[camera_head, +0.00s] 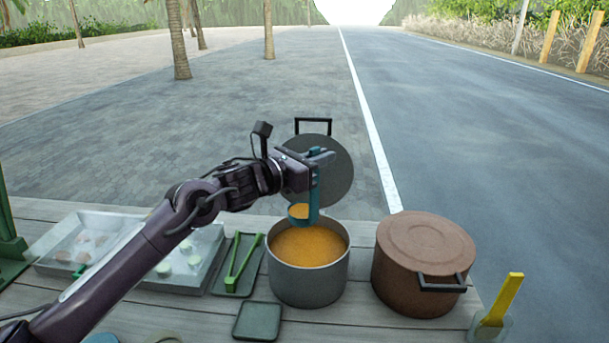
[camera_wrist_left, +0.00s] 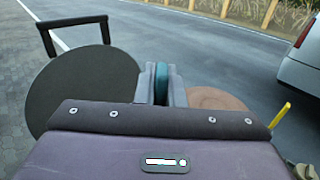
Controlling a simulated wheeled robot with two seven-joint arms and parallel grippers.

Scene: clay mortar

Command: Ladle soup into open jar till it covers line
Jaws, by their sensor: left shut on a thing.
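A grey pot (camera_head: 308,286) of orange soup (camera_head: 309,246) stands open on the wooden counter. My left gripper (camera_head: 318,160) is shut on the upright handle of a teal ladle (camera_head: 316,195), above the back of the pot. The ladle's bowl holds orange soup and hangs at about the pot's back rim; whether it is clear of the soup is hard to tell. In the left wrist view the teal handle (camera_wrist_left: 161,82) shows between the fingers. I cannot make out the open jar or its line for sure; round things at the bottom left are cut off. My right gripper is not in view.
A grey lid (camera_head: 338,178) stands behind the pot. A lidded brown pot (camera_head: 412,285) is to its right, and a clear container (camera_head: 489,331) with a yellow handle at front right. Green tongs (camera_head: 243,262) lie on a dark tray left. A small dark tray (camera_head: 257,321) is in front.

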